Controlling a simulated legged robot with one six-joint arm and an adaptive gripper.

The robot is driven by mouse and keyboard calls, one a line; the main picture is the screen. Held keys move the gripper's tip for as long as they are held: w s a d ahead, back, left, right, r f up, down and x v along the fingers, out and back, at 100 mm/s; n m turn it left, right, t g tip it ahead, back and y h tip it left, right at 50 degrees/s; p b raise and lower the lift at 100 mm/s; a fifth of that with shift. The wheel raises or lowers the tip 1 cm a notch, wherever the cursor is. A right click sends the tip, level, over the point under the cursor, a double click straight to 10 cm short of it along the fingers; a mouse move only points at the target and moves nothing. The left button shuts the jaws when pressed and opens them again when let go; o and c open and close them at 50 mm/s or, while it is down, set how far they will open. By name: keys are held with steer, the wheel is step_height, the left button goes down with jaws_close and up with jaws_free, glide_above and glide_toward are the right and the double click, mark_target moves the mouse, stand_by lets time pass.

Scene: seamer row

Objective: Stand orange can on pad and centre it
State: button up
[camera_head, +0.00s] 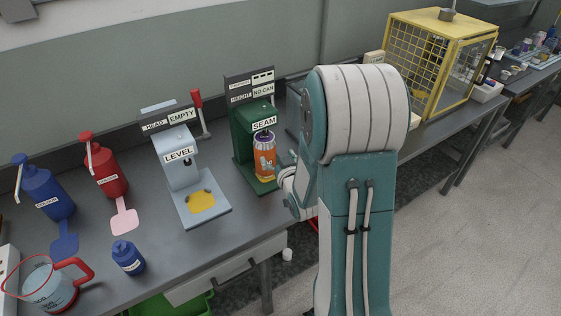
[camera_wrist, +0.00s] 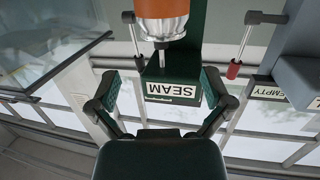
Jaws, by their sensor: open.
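The orange can (camera_head: 265,160) stands upright in the green seamer (camera_head: 243,150), below the head labelled SEAM. Its metal top rim shows in the upside-down wrist view, where the can (camera_wrist: 162,8) is at the top edge. The pad under the can is hidden, so I cannot tell how well the can is centred. My gripper (camera_wrist: 163,85) is open, its two fingers spread apart with nothing between them at the tips. In the head view it is mostly hidden behind my arm, just right of the can. The seamer's upper sign (camera_head: 263,86) reads NO CAN.
A pale blue LEVEL machine (camera_head: 190,170) with a yellow pad stands left of the seamer, with a red-handled lever (camera_head: 198,105) between them. Red (camera_head: 103,170) and blue (camera_head: 42,190) pump bottles and a jug (camera_head: 48,285) stand further left. A yellow cage (camera_head: 425,70) is at the right.

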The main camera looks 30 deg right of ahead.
steer(key=s+a+r+g, duration=0.6)
steer(key=s+a+r, duration=0.2)
steer(key=s+r, duration=0.1)
steer(key=s+a+r+n+g+y, duration=0.1)
steer(key=s+a+r+g, duration=0.1)
steer(key=s, duration=0.6)
steer(key=s+a+r+g+y, duration=0.1)
steer(key=s+a+r+g, duration=0.1)
steer(key=s+a, duration=0.3)
steer(key=s, duration=0.3)
steer(key=shift+s+a+r+n+g+y, duration=0.15)
steer(key=shift+a+r+n+g+y, duration=0.15)
steer(key=shift+n, duration=0.1)
